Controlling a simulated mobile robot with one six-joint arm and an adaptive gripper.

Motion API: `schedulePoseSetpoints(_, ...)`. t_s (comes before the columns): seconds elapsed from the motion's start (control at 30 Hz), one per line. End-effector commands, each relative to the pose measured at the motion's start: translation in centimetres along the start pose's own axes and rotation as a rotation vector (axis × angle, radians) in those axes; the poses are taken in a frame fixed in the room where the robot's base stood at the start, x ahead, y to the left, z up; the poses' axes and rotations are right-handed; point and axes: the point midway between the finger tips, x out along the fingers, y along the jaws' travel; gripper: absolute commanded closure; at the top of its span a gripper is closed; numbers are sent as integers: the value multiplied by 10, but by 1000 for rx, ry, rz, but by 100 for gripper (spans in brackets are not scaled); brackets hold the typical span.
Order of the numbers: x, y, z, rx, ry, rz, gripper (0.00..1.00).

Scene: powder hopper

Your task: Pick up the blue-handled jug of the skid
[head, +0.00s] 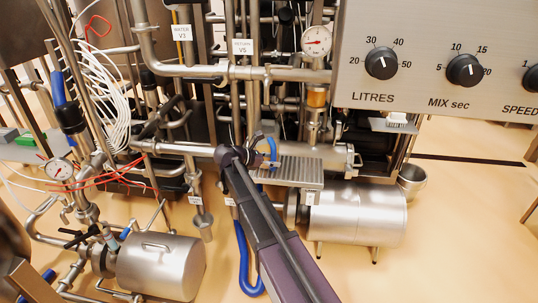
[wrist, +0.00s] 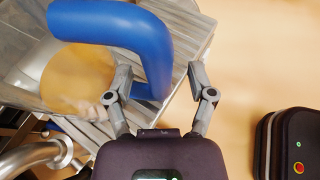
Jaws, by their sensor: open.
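The jug's thick blue handle (wrist: 150,42) fills the upper part of the wrist view and bends down toward the space between my fingers. The jug's body (wrist: 75,75) looks clear, with a tan tone showing through it, at the left of that view. My gripper (wrist: 160,76) is open, one finger on either side of the handle's lower end; I cannot tell whether either finger touches it. In the head view my gripper (head: 263,146) is at the slatted metal shelf (head: 298,173). A bit of blue handle (head: 272,152) shows there; my arm hides most of the jug.
Pipes and a steel motor housing (head: 358,213) surround the shelf. A control panel (head: 440,55) with knobs overhangs at the upper right. A steel cup (head: 411,178) hangs at the right. A curved steel pipe (wrist: 35,158) is at the wrist view's lower left. Tan floor is open beyond.

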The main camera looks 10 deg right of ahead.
Motion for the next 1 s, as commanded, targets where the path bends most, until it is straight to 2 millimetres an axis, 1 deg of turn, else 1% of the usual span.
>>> schedulePoseSetpoints(0.03,4,0,-1,0,0,0,29)
schedulePoseSetpoints(0.13,7,0,0,0,0,1,29)
schedulePoseSetpoints(0.67,7,0,0,0,0,1,29)
schedulePoseSetpoints(0.77,7,0,0,0,0,1,56)
schedulePoseSetpoints(0.8,7,0,0,0,0,1,68)
schedulePoseSetpoints(0.87,7,0,0,0,0,1,86)
schedulePoseSetpoints(0.9,7,0,0,0,0,1,98)
schedulePoseSetpoints(0.93,7,0,0,0,0,1,100)
schedulePoseSetpoints(1.0,7,0,0,0,0,1,100)
